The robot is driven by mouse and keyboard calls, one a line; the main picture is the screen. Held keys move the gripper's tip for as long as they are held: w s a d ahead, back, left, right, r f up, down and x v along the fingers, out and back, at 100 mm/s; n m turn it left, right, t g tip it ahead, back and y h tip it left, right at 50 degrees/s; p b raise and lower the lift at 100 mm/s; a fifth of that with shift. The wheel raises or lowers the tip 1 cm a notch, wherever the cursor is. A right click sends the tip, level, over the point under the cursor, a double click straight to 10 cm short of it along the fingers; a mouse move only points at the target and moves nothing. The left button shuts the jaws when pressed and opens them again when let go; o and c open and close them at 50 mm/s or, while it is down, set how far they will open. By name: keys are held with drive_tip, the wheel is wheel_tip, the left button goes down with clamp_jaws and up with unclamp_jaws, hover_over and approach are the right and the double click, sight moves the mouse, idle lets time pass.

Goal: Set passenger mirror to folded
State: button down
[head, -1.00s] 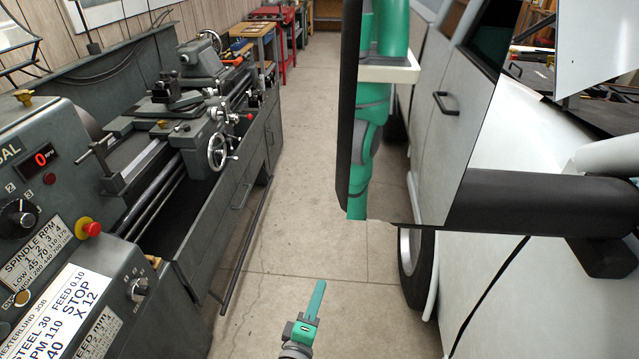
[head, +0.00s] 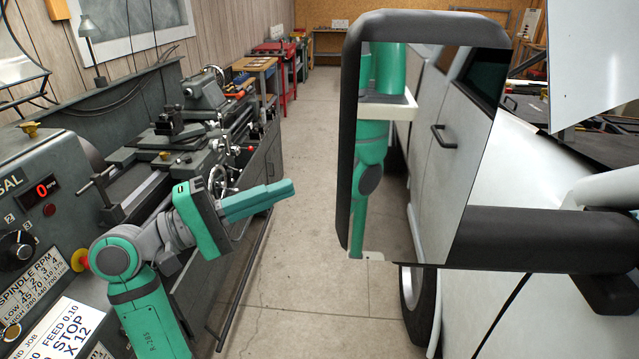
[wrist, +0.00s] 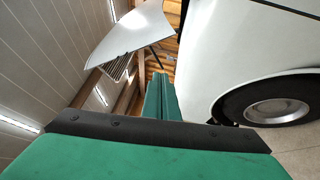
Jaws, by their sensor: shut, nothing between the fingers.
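The passenger mirror (head: 440,225) stands out from the pickup's side in the head view. Its black housing and glass face me, and the glass reflects the truck's side and my green body. A thick black arm (head: 540,228) joins it to the white body. My gripper (head: 290,188) is left of the mirror, apart from it, with its green fingers together and pointing right towards the housing. In the wrist view the green fingers (wrist: 160,98) show closed, with nothing between them. The mirror does not show clearly in the wrist view.
A grey lathe (head: 150,180) lines the left side, close behind my arm. A strip of concrete floor (head: 310,150) is clear between lathe and truck. The white pickup (head: 545,180) fills the right side; its wheel (wrist: 275,105) shows in the wrist view.

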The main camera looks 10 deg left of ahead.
drive_tip(key=s+a+r+m+g, duration=0.1)
drive_tip(key=s+r+m+g, duration=0.1)
drive_tip(key=s+r+g, duration=0.2)
wheel_tip(320, 180, up, 3)
drive_tip(key=s, duration=0.2)
drive_tip(key=shift+s+m, duration=0.3)
drive_tip(key=shift+m, duration=0.1)
drive_tip(key=d, duration=0.9)
drive_tip(key=shift+s+d, duration=0.15)
drive_tip(key=shift+s, duration=0.25)
drive_tip(key=shift+f, duration=0.1)
